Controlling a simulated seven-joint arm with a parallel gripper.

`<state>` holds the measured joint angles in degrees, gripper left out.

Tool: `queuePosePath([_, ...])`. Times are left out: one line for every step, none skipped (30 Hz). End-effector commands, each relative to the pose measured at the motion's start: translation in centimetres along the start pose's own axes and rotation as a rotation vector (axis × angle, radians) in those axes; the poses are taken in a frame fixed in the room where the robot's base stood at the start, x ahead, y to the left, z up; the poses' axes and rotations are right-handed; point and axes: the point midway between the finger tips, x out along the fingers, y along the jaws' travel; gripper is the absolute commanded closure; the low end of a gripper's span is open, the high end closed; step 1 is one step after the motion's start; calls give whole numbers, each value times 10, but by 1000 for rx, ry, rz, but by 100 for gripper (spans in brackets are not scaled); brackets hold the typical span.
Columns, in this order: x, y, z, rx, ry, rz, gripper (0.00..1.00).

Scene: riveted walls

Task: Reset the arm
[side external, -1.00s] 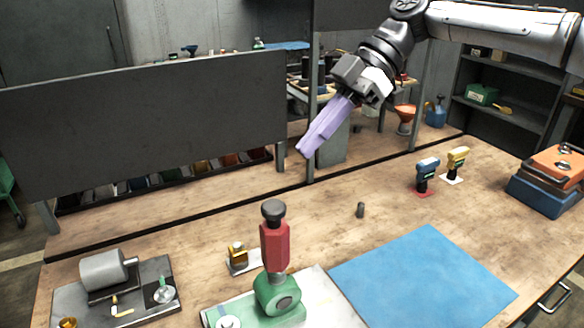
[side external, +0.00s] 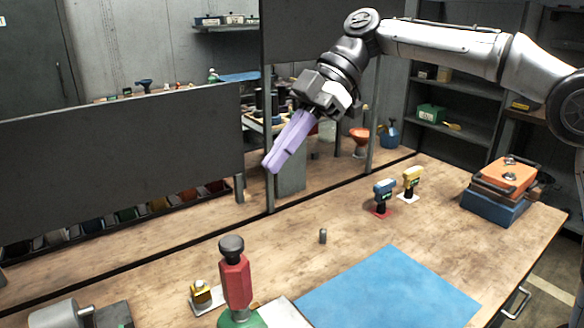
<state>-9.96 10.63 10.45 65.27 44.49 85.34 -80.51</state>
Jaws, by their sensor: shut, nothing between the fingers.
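My gripper (side external: 270,170) hangs above the workbench, with its long purple fingers pointing down and to the left. The fingers are pressed together and hold nothing. The gripper is well clear of the bench top (side external: 250,235), in front of the grey panel's right edge. My arm reaches in from the right side of the picture.
A red-handled green tool (side external: 236,283) stands at the front. A small dark cylinder (side external: 323,236) stands near a blue mat (side external: 390,290). Blue (side external: 383,191) and yellow (side external: 411,179) tools stand behind. An orange-and-blue case (side external: 500,190) sits right. A grey panel (side external: 120,160) stands left.

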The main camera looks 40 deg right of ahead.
Motion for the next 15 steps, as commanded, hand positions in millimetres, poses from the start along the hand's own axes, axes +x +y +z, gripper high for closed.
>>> queuePosePath([0,0,0,0,0,0,100])
queuePosePath([0,0,0,1,0,1,100])
queuePosePath([-3,0,0,-1,1,7,100])
queuePosePath([-7,-2,-2,-5,3,15,100])
queuePosePath([-12,-4,-5,-12,5,27,100])
queuePosePath([-22,-9,-10,-24,9,47,100])
queuePosePath([-30,-15,-13,-31,11,61,100])
queuePosePath([-37,-22,-14,-35,10,74,100])
queuePosePath([-46,-35,-14,-38,1,92,100])
queuePosePath([-53,-45,-11,-37,-12,108,100])
queuePosePath([-59,-55,-7,-29,-26,127,100])
queuePosePath([-66,-69,1,-1,-50,157,100])
queuePosePath([-71,-80,8,27,-69,180,100])
queuePosePath([-74,-90,16,61,-87,204,100])
queuePosePath([-78,-103,28,112,-113,237,100])
